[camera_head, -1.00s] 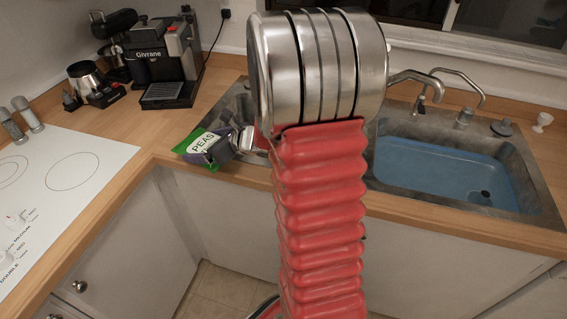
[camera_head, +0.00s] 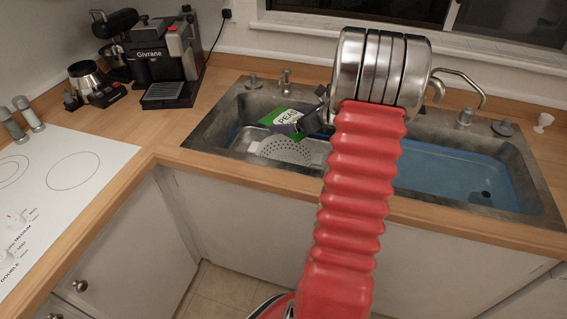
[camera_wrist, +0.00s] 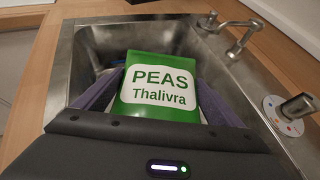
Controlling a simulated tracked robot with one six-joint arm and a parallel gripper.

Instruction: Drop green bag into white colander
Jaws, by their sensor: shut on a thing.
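The green bag (camera_head: 288,118), labelled PEAS, is held between the fingers of my gripper (camera_head: 302,126), above the left sink basin. The bag (camera_wrist: 160,90) fills the middle of the wrist view, with a purple-grey finger (camera_wrist: 97,95) on each side. The white colander (camera_head: 283,150) sits in the left basin, below and slightly left of the gripper in the head view. Part of the colander is hidden by the bag and gripper. In the wrist view the bag covers most of what is beneath it.
The steel sink (camera_head: 212,128) has a left basin and a right basin with blue water (camera_head: 450,170). Taps stand behind, including one (camera_wrist: 240,38) in the wrist view. A coffee machine (camera_head: 165,65) and a white cooktop (camera_head: 60,185) are at left.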

